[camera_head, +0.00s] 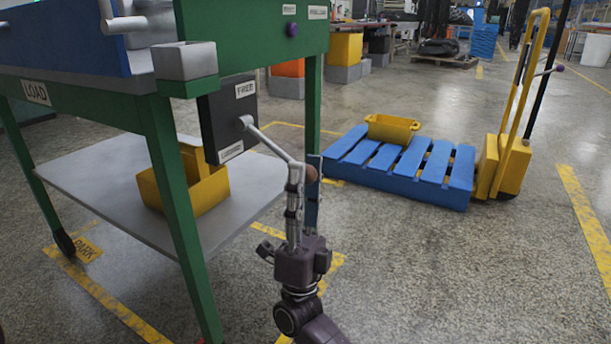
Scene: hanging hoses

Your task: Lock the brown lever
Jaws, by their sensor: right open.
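The brown lever is a grey rod (272,143) with a brown knob (309,173) at its end. It comes out of a black box (226,125) on the green table frame and slopes down to the right. The box has a "FREE" label (245,89) at the top and another label (231,152), too small to read surely, at the bottom. My right gripper (305,166) points upward at the lever's end. Its fingers are apart, one on each side of the knob; whether they touch it I cannot tell. My left gripper is not in view.
The table's green leg (176,210) and grey lower shelf (90,185) with a yellow bin (205,190) are left of my arm. A blue pallet (400,165) with a yellow bin (392,128) and a yellow pallet truck (512,150) stand right. Floor at the front right is clear.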

